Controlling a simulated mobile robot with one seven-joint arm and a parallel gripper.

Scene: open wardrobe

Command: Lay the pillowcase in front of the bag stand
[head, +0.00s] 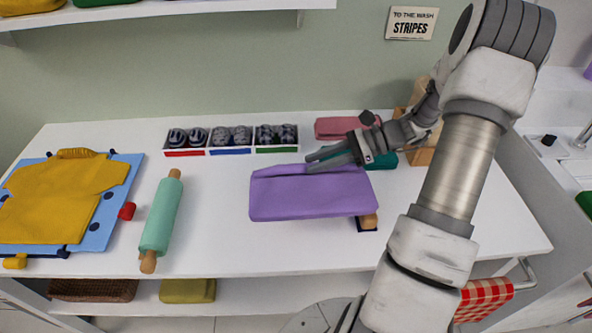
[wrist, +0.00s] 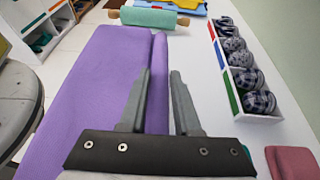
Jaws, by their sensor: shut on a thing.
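A folded purple cloth (head: 308,194), which I take to be the pillowcase, is at the middle front of the white table. My gripper (head: 318,162) is shut on its back edge from the right. In the wrist view, a purple fold rises between the fingers (wrist: 158,85), and the rest of the cloth (wrist: 90,90) spreads to the left. A wooden thing (head: 420,152), partly hidden behind my arm, stands at the table's back right; I cannot tell whether it is the bag stand. A round wooden end (head: 368,221) on a dark patch shows at the cloth's right front corner.
A tray of patterned rolled items (head: 230,138) lies behind the cloth. A pink folded cloth (head: 340,127) and a teal one (head: 382,161) lie back right. A green rolling pin (head: 161,217) and a yellow shirt on a blue board (head: 115,192) are left.

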